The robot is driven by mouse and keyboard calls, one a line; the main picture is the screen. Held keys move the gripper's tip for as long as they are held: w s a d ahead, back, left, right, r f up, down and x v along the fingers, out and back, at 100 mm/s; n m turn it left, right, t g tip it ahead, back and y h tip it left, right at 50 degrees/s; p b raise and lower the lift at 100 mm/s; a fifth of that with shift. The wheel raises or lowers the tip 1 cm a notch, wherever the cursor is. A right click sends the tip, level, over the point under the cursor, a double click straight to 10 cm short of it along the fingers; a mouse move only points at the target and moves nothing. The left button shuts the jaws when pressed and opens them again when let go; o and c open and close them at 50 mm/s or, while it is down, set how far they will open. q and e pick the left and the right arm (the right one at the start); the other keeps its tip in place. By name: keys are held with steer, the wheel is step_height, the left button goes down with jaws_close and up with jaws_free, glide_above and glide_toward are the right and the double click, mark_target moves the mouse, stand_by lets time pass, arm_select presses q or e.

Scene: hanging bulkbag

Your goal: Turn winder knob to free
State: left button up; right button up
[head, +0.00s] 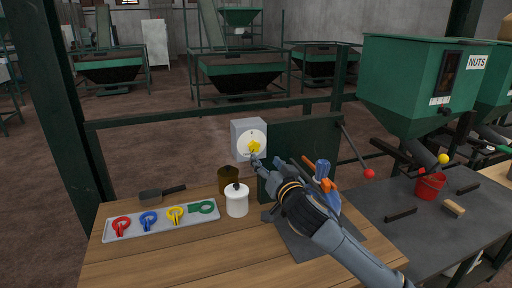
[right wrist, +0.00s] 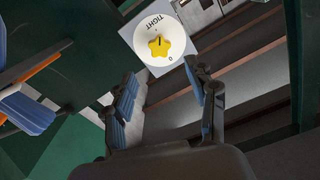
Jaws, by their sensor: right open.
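The winder knob (head: 254,146) is a yellow star shape on a white round dial, fixed to a grey box (head: 239,128) behind the wooden table. In the right wrist view the knob (right wrist: 159,46) shows face on. The dial carries the word TIGHT at its upper side and a 0 at its lower right. A small dark mark on the knob points up toward TIGHT. My right gripper (head: 255,161) is open, just in front of the knob in the head view. In the wrist view the open fingers (right wrist: 161,73) stand apart, below the dial, with nothing between them.
A green panel (head: 315,138) stands right beside the knob box, with blue and orange tools (head: 322,170) near my arm. A white lidded pot (head: 237,205) and a brown jar (head: 228,179) stand close left. A tray (head: 112,233) with coloured tags lies at the table's left.

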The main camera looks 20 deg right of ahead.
mark_target(255, 147)
steer(key=w+p, duration=0.1)
steer(key=w, duration=0.8)
steer(key=shift+w+a, duration=0.15)
steer(key=shift+a, duration=0.05)
steer(key=c, duration=1.2)
